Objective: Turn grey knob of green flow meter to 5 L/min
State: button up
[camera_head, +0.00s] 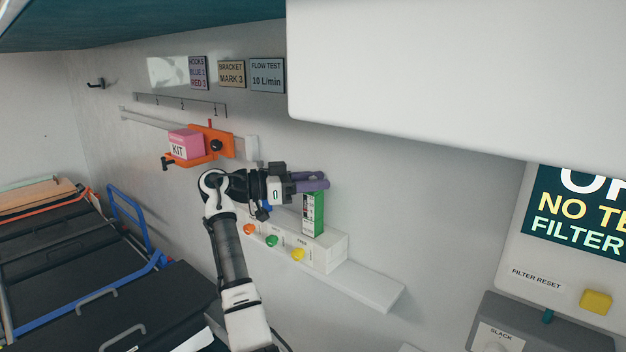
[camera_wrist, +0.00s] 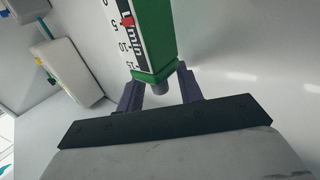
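The green flow meter (camera_head: 314,215) stands upright on a white box, its white scale facing left. In the wrist view the flow meter (camera_wrist: 156,38) shows marks from 0 to 15 L/min. Its red pointer (camera_wrist: 127,21) is close to the 5 mark; whether it is exactly on it I cannot tell. The grey knob (camera_wrist: 160,87) sticks out from the meter's end. My gripper (camera_head: 312,181) is at the meter's top; its purple fingers (camera_wrist: 160,78) stand either side of the knob, with a visible gap on each side. In the head view the knob is hidden.
The white box (camera_head: 330,252) carries orange, green and yellow knobs and sits on a white ledge (camera_head: 375,288). A pink KIT box (camera_head: 186,144) in an orange bracket (camera_head: 219,139) is left of my gripper. A plaque (camera_head: 267,76) reads FLOW TEST 10 L/min. A large white cabinet (camera_head: 450,75) overhangs at upper right.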

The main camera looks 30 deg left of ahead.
jog(key=shift+s+r, duration=0.15)
jog(key=shift+r, duration=0.05)
jog(key=b+v, duration=0.3)
jog(key=v, duration=1)
jog(key=shift+s+a+b, duration=0.25)
jog(key=shift+s+b, duration=0.05)
jog(key=shift+b, duration=0.05)
